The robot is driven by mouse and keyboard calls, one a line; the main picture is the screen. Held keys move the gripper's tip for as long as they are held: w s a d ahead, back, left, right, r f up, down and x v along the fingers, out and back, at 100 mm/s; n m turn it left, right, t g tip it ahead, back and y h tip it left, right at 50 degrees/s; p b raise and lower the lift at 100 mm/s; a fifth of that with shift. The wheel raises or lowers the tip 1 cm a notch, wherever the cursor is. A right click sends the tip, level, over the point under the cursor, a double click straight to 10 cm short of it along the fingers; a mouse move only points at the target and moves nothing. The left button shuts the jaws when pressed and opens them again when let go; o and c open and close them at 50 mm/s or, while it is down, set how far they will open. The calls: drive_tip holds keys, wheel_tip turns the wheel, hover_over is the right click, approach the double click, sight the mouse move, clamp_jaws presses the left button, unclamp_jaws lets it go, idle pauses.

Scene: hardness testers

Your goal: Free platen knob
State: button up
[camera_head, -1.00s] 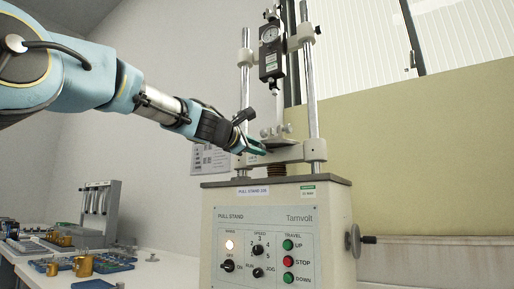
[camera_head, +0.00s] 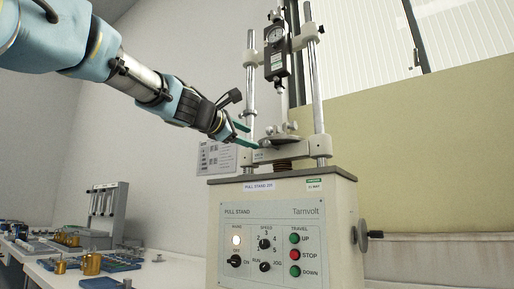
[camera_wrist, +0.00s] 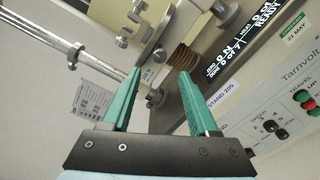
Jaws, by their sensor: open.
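In the wrist view my gripper (camera_wrist: 160,72) is also open and empty. The crosshead and the spring-like bellows (camera_wrist: 183,55) lie beyond the fingertips there.
Two steel columns (camera_head: 317,90) flank the platen. The control panel (camera_head: 285,240) sits below, and a side handwheel (camera_head: 362,235) sticks out at right. A bench (camera_head: 50,265) at left holds brass parts and blue trays.

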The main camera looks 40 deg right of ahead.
drive_tip(key=shift+v, duration=1.45)
drive_tip(key=w+a+f+m+t+y, duration=0.1)
drive_tip(key=w+a+f+y, duration=0.15)
drive_tip(key=w+f, duration=0.4)
drive_tip(key=w+a+f+t+y, duration=0.1)
drive_tip(key=w+a+f+y, duration=0.2)
drive_tip(key=f, duration=0.7)
drive_tip(key=w+a+f+m+y, duration=0.1)
drive_tip(key=w+a+f+y, duration=0.15)
drive_tip(key=a+f, duration=0.6)
drive_tip(key=w+a+f+m+y, duration=0.1)
drive_tip(key=w+a+f+y, duration=0.15)
drive_tip(key=a+f, duration=0.6)
drive_tip(key=s+a+f+m+g+y, duration=0.25)
drive_tip(key=s+a+f, duration=0.45)
drive_tip(key=a+f, duration=0.55)
drive_tip(key=s+a+f+m+g+y, duration=0.2)
drive_tip(key=s+a+f+m+y, duration=0.3)
drive_tip(key=a+f, duration=0.7)
wheel_tip(320, 180, up, 27)
drive_tip(key=s+p, duration=0.1)
drive_tip(key=p, duration=2.7)
drive_tip(key=shift+s+n+h, duration=0.4)
drive_tip(key=shift+n, duration=0.05)
